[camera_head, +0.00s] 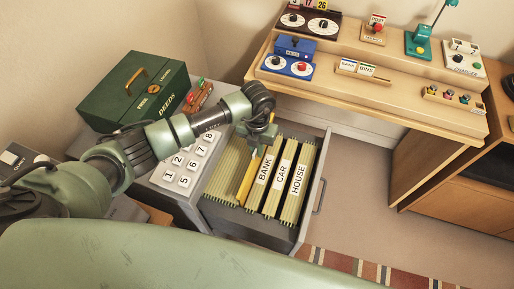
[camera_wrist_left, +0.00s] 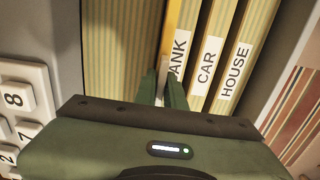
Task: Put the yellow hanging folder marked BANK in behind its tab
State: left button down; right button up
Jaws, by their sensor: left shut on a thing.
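The yellow folder (camera_head: 247,182) shows as a narrow upright strip in the open drawer, just left of the BANK tab (camera_head: 265,168). My left gripper (camera_head: 258,139) is above the drawer, shut on the folder's upper edge. In the left wrist view the yellow folder (camera_wrist_left: 173,32) runs up from between my fingertips (camera_wrist_left: 162,88), close beside the BANK tab (camera_wrist_left: 180,52), whose first letter is hidden. Any marking on the folder is not visible. I cannot tell whether the folder is fully down in the drawer. My right gripper is not in view.
The CAR tab (camera_head: 282,175) and HOUSE tab (camera_head: 298,180) stand to the right inside the drawer (camera_head: 318,175). Pale green folders (camera_head: 227,170) fill its left side. A numbered keypad (camera_head: 188,165), green DEEDS box (camera_head: 135,90) and wooden desk (camera_head: 400,90) surround it.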

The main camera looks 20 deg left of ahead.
pick_arm(q)
notch_tip(320, 180, down, 4)
jog(key=b, duration=0.3)
jog(key=shift+f, duration=0.2)
jog(key=c, duration=1.4)
grip_release()
notch_tip(320, 180, up, 8)
jog(key=shift+f, duration=0.1)
